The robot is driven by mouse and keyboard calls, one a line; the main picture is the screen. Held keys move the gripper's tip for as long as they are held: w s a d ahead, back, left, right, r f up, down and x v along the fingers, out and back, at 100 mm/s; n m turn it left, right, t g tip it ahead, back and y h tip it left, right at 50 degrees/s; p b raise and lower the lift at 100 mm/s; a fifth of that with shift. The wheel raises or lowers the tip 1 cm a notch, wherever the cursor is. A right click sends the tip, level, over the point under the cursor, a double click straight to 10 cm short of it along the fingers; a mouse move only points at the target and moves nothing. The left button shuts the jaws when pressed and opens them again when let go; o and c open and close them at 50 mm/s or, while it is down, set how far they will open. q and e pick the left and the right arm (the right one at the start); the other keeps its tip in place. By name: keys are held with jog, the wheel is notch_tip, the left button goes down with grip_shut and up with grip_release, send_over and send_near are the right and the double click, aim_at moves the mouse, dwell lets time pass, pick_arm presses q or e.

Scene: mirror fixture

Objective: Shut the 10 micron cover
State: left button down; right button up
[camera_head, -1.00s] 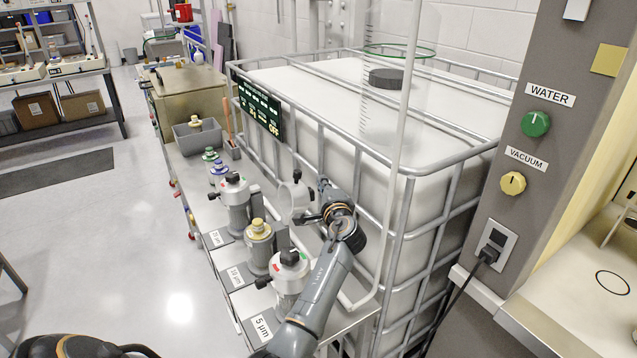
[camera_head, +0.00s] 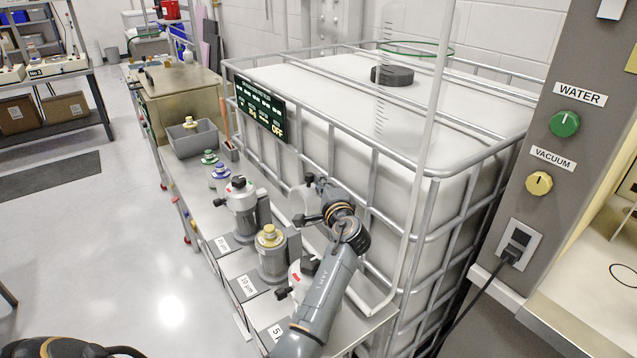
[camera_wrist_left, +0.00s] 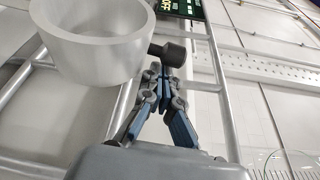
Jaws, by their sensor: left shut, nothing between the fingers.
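The 10 micron housing (camera_head: 272,262) is the middle of three grey filter housings on the bench, with a yellow cap (camera_head: 269,237) uncovered at its top. A whitish cup-shaped cover (camera_head: 299,201) stands open, tilted up on its right. In the left wrist view the cover (camera_wrist_left: 92,45) is upper left, with a dark knob (camera_wrist_left: 172,52) on its side. My left gripper (camera_head: 312,218) is beside the cover, shut and empty. In the left wrist view its fingertips (camera_wrist_left: 165,76) are just below the knob; whether they touch cannot be told. My right gripper is not in view.
The 25 micron housing (camera_head: 240,208) and the 5 micron housing (camera_head: 302,276) stand either side, lidded. A caged white tank (camera_head: 400,120) is close behind on the right. A grey bin (camera_head: 192,137) stands farther back.

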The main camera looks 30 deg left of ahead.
pick_arm(q)
jog(key=shift+s+r, duration=0.1)
jog(key=shift+s+a+n+b, duration=0.15)
jog(key=shift+s+n+b, duration=0.15)
jog(key=shift+b, duration=0.1)
jog(key=s+a+r+n+t+y+b, duration=0.1)
jog(key=s+a+n+b, duration=0.2)
jog(key=s+n+b, duration=0.2)
jog(key=shift+s+a+r+n+b, duration=0.25)
jog(key=shift+s+b, duration=0.8)
jog(key=shift+s, duration=0.7)
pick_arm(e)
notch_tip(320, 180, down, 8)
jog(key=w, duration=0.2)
pick_arm(q)
jog(key=shift+f, duration=0.1)
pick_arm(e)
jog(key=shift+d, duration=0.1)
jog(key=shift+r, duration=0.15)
